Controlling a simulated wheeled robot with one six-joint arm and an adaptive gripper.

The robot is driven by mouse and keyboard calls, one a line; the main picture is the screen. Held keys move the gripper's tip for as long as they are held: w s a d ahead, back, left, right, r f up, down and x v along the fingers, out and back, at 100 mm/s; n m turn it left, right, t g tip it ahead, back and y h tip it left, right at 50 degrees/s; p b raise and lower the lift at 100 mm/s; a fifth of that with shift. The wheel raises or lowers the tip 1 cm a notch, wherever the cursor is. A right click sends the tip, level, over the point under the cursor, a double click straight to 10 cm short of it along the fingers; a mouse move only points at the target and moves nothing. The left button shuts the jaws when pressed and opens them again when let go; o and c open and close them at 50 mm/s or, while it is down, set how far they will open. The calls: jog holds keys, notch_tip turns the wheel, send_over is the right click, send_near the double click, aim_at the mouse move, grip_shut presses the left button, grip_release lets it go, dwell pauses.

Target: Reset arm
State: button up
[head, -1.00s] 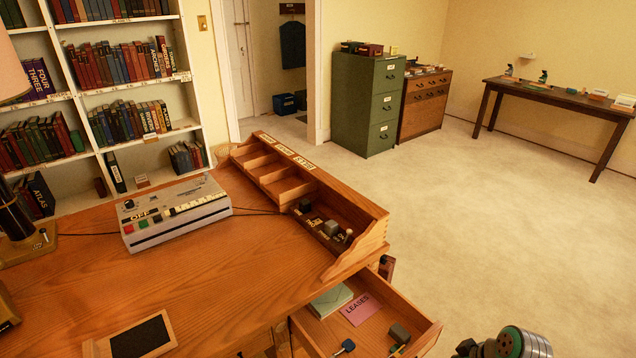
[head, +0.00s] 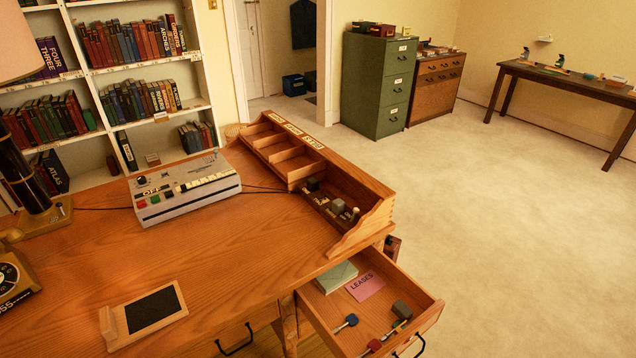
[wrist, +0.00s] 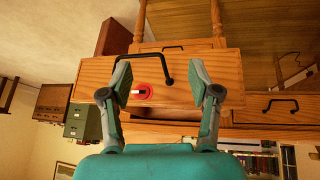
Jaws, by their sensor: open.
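My gripper (wrist: 160,85) shows in the wrist view with its two fingers spread apart and nothing between them. The handle appears beyond the fingers; I cannot tell the exact gap. The gripper is out of the head view. There, a desk drawer (head: 430,318) stands open, holding a pink LEASES card (head: 365,286), a green-grey booklet (head: 337,277) and several small tools.
The wooden desk (head: 230,255) carries a grey button machine (head: 186,188), a pigeonhole organizer (head: 375,200), a framed dark pad (head: 150,310) and a lamp (head: 35,185). A green filing cabinet (head: 377,85) stands at the back. The carpet (head: 510,200) on the right is clear.

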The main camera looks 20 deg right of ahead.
jog(key=s+a+r+m+t+h, duration=0.2)
jog(key=s+a+t, duration=0.2)
jog(key=s+a, duration=0.7)
jog(key=s+a+r+t+y, duration=0.1)
jog(key=s+a+r+t, duration=0.1)
jog(key=s+r, duration=0.4)
jog(key=s+a+r+t+y, duration=0.1)
jog(key=s+r+t, duration=0.1)
jog(key=s+r, duration=0.4)
notch_tip(320, 180, up, 3)
jog(key=shift+a+r+t, duration=0.1)
jog(key=shift+a+t, duration=0.3)
